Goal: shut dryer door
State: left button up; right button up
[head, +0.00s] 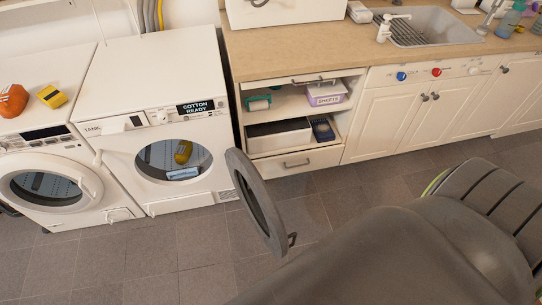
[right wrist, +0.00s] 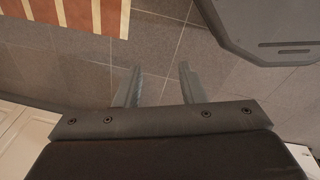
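The white dryer (head: 161,78) stands between the washer and the counter in the head view. Its display reads "COTTON READY". Its grey-rimmed round door (head: 240,166) is swung wide open to the right, out over the floor. The round opening shows a yellow item (head: 183,151) and a light blue item (head: 178,173) inside. In the right wrist view my right gripper (right wrist: 159,88) is open and empty, its two fingers apart over grey floor tiles. The door cannot be made out in that view. My left gripper is not in view.
A white washer (head: 88,165) with its door shut stands left of the dryer. An orange item (head: 13,101) and a yellow item (head: 52,96) lie on top. A counter (head: 300,45) with shelves and a sink is at right. A striped rug (right wrist: 82,14) lies on the floor.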

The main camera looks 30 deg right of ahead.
aim_at(259, 198)
jog(key=l+u, duration=0.15)
jog(key=l, duration=0.35)
jog(key=l+u, duration=0.15)
jog(key=l, duration=0.35)
jog(key=k+l+u, duration=0.15)
jog(key=l, duration=0.35)
jog(key=l+u, duration=0.2)
jog(key=l, duration=0.25)
jog(key=k+l+u, duration=0.15)
jog(key=l, duration=0.35)
jog(key=k, duration=0.05)
